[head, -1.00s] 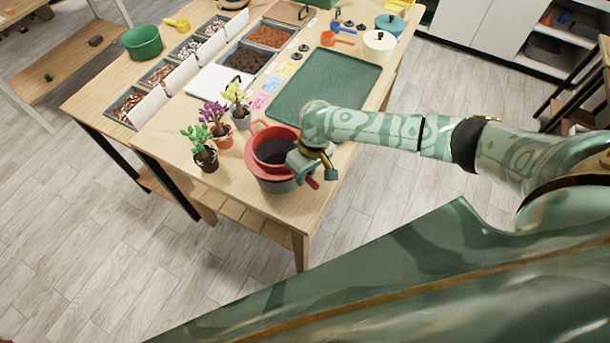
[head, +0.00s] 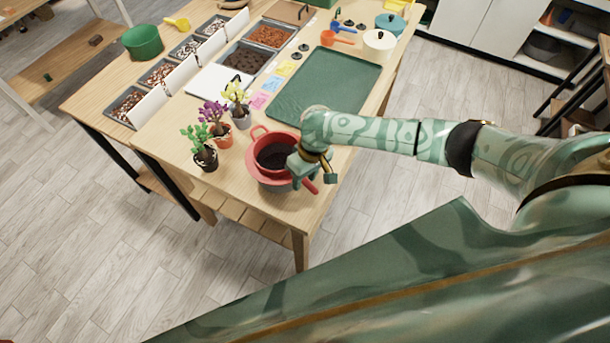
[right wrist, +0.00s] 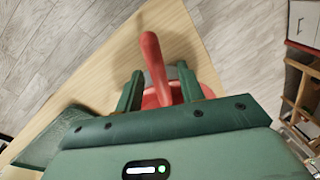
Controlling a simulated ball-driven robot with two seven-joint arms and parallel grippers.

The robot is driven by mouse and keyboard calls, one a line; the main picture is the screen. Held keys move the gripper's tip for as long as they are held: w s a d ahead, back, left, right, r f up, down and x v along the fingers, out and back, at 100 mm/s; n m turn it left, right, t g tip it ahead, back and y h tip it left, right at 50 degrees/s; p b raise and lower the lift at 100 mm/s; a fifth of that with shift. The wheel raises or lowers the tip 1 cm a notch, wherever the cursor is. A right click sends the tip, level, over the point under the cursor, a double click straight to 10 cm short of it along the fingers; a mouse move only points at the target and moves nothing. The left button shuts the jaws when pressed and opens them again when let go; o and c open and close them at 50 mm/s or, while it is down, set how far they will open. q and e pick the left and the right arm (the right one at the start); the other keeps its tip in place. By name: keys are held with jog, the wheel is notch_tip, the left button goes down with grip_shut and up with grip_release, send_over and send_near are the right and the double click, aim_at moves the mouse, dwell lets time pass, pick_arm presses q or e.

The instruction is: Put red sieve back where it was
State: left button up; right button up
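The red sieve (head: 256,164) sits on top of a grey bowl (head: 274,188) at the table's near corner, with dark contents showing inside it. Its straight red handle (right wrist: 152,62) points toward the near right, and a red loop shows on the far side. My right gripper (head: 305,177) is at the handle side of the sieve. In the right wrist view my right gripper (right wrist: 160,82) is open, with one finger on each side of the handle and gaps visible. My left gripper is not in view.
Small potted plants (head: 205,158) stand left of the sieve. A green tray (head: 325,85) lies behind it. Bins of soil and pebbles (head: 246,58), a white pot (head: 379,43) and a green bucket (head: 142,42) are farther back. The table's front edge is close.

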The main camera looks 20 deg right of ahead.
jog(key=shift+r, duration=0.1)
jog(key=shift+r, duration=0.4)
notch_tip(320, 180, up, 12)
jog(key=d+p, duration=0.2)
jog(key=p, duration=0.1)
